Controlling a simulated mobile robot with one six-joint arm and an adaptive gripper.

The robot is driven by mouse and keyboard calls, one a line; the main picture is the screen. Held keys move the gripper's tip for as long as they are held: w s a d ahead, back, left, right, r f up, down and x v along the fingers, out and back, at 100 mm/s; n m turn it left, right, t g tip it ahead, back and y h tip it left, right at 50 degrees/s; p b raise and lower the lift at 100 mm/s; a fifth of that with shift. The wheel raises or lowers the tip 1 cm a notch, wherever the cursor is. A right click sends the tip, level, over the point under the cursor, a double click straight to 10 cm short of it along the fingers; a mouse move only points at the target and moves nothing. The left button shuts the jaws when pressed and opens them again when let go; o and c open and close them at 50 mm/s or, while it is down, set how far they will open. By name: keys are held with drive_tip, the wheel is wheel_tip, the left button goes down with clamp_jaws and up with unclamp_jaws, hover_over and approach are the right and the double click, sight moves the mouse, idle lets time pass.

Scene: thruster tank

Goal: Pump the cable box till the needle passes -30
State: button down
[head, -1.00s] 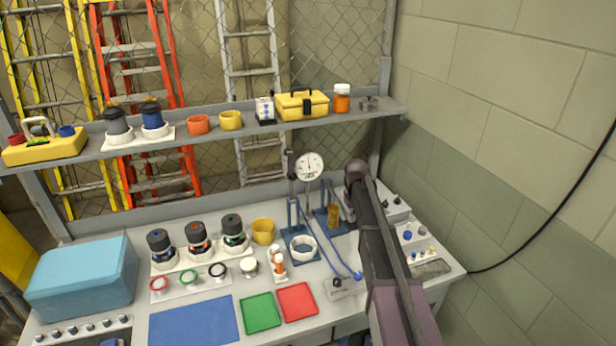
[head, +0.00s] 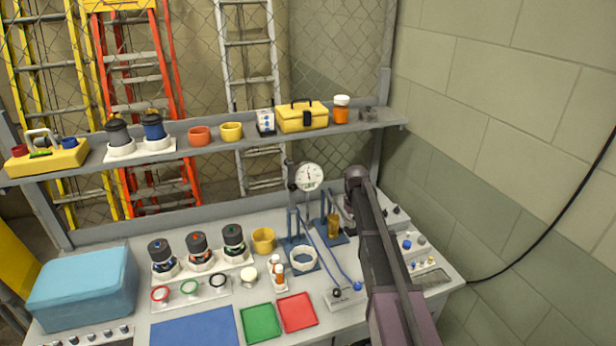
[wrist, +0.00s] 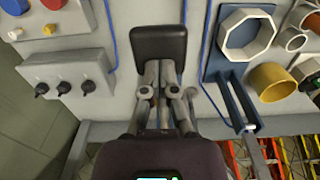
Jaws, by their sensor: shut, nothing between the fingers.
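A round white gauge (head: 309,177) stands upright at the back of the bench; its thin needle points roughly upward, but the numbers are too small to read. Blue tubing runs down from the stands below it to a small grey block (head: 345,296) with a black knob. I cannot tell which unit is the cable box or its pump. In the head view my arm covers my gripper and part of the bench's right side.
The grey box with black knobs (wrist: 65,85) is close on the left in the wrist view. The blue cradle (wrist: 236,103), a white ring (wrist: 246,33) and a yellow cup (wrist: 273,82) are on the right. A loaded shelf (head: 224,144) spans the back; a block wall (head: 520,180) bounds the right.

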wheel_tip(320, 180, up, 8)
drive_tip(key=p, duration=0.7)
drive_tip(key=shift+r+p, duration=0.2)
drive_tip(key=shift+p, duration=0.1)
drive_tip(key=shift+f, duration=0.1)
wheel_tip(320, 180, down, 13)
drive_tip(key=b, duration=1.3)
wheel_tip(320, 180, up, 13)
drive_tip(key=p, duration=1.3)
drive_tip(key=shift+s+f, duration=0.15)
drive_tip(key=shift+s, duration=0.25)
drive_tip(key=s+f+m+b, duration=0.1)
drive_tip(key=s+f+b, duration=0.2)
drive_tip(key=s, duration=0.6)
drive_tip(key=s+f+m+b, duration=0.1)
drive_tip(key=s+f+b, duration=0.2)
drive_tip(key=s, duration=0.7)
drive_tip(key=s+f+m+b, duration=0.1)
drive_tip(key=s+f+b, duration=0.2)
drive_tip(key=s, duration=0.6)
drive_tip(key=shift+s+f+m+b, duration=0.2)
drive_tip(key=shift+f+m+b, duration=0.1)
drive_tip(key=shift+b, duration=0.25)
